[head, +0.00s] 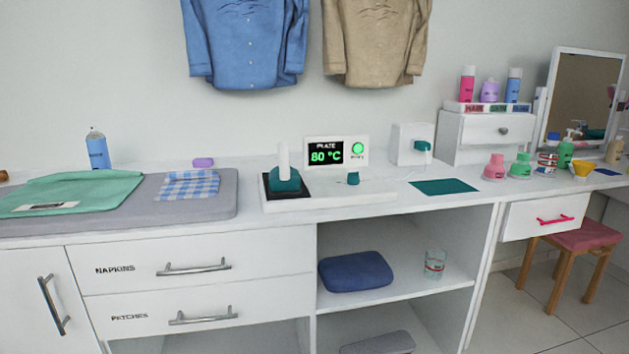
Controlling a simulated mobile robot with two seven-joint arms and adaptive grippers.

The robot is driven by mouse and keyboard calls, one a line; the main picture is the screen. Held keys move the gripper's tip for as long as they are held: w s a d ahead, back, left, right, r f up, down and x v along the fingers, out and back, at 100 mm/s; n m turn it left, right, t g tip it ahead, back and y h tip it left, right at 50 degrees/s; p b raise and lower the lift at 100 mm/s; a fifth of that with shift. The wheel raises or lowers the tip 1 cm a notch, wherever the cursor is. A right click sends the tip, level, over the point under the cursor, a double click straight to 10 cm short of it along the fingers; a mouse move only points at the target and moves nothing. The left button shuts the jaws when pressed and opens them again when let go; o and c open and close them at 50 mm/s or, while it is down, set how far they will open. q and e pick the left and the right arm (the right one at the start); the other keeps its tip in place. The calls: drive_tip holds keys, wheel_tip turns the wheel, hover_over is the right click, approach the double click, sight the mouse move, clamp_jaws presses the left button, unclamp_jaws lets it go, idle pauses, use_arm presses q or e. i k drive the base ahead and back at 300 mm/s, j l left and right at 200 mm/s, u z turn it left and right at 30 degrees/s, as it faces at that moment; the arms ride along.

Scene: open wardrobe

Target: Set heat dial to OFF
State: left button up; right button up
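A small teal dial (353,178) sits on the right part of a low white base (325,195) on the counter. Its pointer setting is too small to read. Behind it, a white display unit (336,151) reads PLATE and 80 °C in green, with a round green light at its right. A teal iron-like tool with a white upright handle (284,180) stands on a dark plate at the left of the base. Neither of my grippers is in view.
A white box with a teal plug-like part (422,146) stands behind right. A teal mat (445,187) lies right of the base. A grey ironing pad (200,207) with green and checked cloths is at left. Shirts (375,45) hang above. The counter front of the base is narrow.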

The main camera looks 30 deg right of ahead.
sight(353, 179)
drive_tip(key=l, duration=2.3)
drive_tip(key=l+u, duration=0.3)
drive_tip(key=k+l+u, duration=0.15)
drive_tip(key=l+u, duration=0.2)
drive_tip(key=k+l, duration=0.05)
drive_tip(key=l, duration=0.05)
